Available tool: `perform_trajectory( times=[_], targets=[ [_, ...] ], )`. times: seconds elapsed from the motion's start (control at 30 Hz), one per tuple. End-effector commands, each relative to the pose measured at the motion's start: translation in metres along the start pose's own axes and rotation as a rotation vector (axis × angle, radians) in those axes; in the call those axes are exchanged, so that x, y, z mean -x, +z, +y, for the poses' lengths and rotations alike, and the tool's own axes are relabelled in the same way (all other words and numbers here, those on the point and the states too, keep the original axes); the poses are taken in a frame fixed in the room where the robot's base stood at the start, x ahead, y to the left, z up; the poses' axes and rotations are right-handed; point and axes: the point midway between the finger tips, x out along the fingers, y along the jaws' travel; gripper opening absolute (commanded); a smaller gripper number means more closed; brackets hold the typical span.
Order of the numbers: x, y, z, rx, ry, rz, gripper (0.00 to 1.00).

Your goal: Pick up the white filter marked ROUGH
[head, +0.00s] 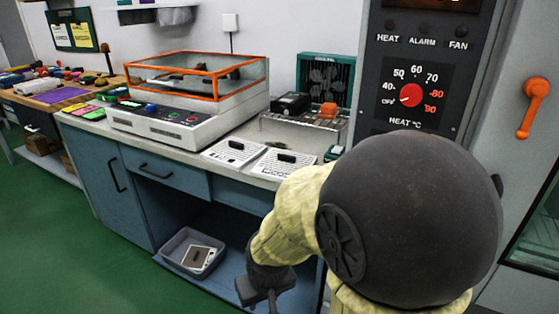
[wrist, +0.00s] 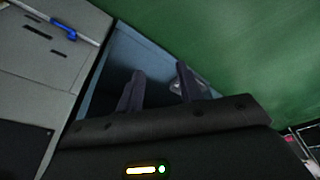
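Two white slotted panels with black handles, which look like filters, lie side by side on the bench top: a left one (head: 232,152) and a right one (head: 284,163). Their lettering is too small to read, so I cannot tell which is marked ROUGH. Another flat pale piece with a brown face (head: 198,257) lies in a grey bin (head: 178,244) on the low shelf. My gripper (head: 265,292) is low in front of the bench, below the panels and right of the bin. In the wrist view my gripper (wrist: 160,70) has its fingers apart with nothing between them.
An orange-framed clear box (head: 200,70) on a white control unit stands left of the panels. Behind them are a black device and an orange item on a wire rack (head: 305,122). A heat control cabinet (head: 410,60) rises at right. Green floor (head: 100,250) is open at left.

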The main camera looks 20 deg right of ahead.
Motion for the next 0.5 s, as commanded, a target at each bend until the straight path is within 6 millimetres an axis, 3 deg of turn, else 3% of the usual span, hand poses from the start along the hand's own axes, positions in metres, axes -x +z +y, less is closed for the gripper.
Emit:
perform_trajectory(
  times=[0.23,0.43,0.5],
  targets=[
    [0.0001,0.0003,0.0000,0.000,0.000,0.000,0.36],
    [0.0038,-0.0044,-0.0012,-0.027,-0.004,-0.004,0.74],
    [0.0066,-0.0095,-0.0025,-0.061,-0.006,-0.011,0.76]
  ],
)
